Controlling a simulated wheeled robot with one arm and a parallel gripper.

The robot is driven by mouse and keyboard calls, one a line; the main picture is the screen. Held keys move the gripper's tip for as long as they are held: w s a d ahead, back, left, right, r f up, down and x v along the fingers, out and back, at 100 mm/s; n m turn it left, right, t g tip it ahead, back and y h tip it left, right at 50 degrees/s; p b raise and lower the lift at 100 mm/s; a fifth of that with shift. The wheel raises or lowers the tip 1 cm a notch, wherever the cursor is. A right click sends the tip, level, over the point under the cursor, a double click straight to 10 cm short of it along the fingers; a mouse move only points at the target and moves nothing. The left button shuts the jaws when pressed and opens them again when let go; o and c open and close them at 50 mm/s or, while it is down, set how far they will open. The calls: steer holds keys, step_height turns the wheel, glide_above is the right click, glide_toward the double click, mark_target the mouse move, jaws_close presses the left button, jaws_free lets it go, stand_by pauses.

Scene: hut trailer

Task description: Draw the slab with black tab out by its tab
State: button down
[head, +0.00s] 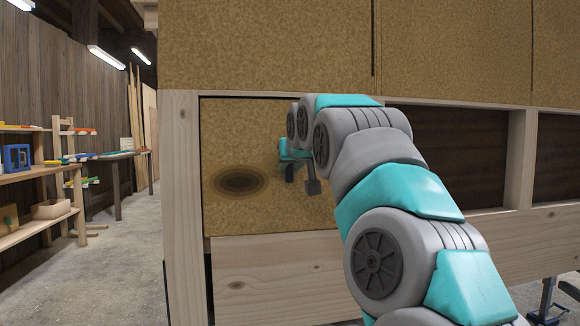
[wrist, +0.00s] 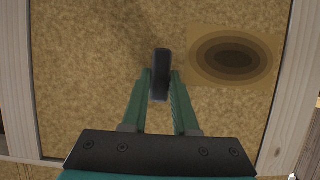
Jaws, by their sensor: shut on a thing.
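The slab (head: 240,140) is a tan, fibrous panel standing upright in the left bay of a pale timber frame. It carries a dark ringed oval mark (head: 239,181), which also shows right of the tab in the wrist view (wrist: 231,54). The black tab (wrist: 162,57) stands out from the slab in the wrist view, left of the oval. My gripper (wrist: 162,80) has its two green fingers closed on both sides of the tab. In the head view my arm reaches to the slab's right part and hides some of it, and the tab is hard to make out there.
The timber frame (head: 182,200) borders the slab, with dark open bays (head: 455,150) to the right. Other tan panels (head: 270,45) sit above. Shelves (head: 30,170) with small items stand at the far left. The concrete floor (head: 115,265) left of the frame is clear.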

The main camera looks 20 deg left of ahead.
steer(key=shift+s+d+r, duration=0.1)
steer(key=shift+s, duration=0.05)
steer(key=shift+s+d+b, duration=0.65)
steer(key=shift+s+b, duration=0.1)
steer(key=shift+s, duration=0.25)
steer(key=shift+s+d+b, duration=0.6)
steer(key=shift+s+b, duration=0.15)
steer(key=shift+s, duration=0.25)
steer(key=shift+s+d+b, duration=0.3)
steer(key=shift+s+d, duration=0.05)
steer(key=shift+s, duration=0.2)
steer(key=shift+s+d+b, duration=0.25)
steer(key=shift+s+d, duration=0.05)
steer(key=shift+s, duration=0.35)
steer(key=shift+s+d+b, duration=0.35)
steer(key=shift+s+d, duration=0.15)
steer(key=shift+s, duration=0.3)
steer(key=shift+s+d+b, duration=0.4)
steer(key=shift+s+d, duration=0.15)
steer(key=shift+s, duration=0.3)
steer(key=shift+s+d+b, duration=0.35)
steer(key=shift+s+d, duration=0.15)
steer(key=shift+s, duration=0.3)
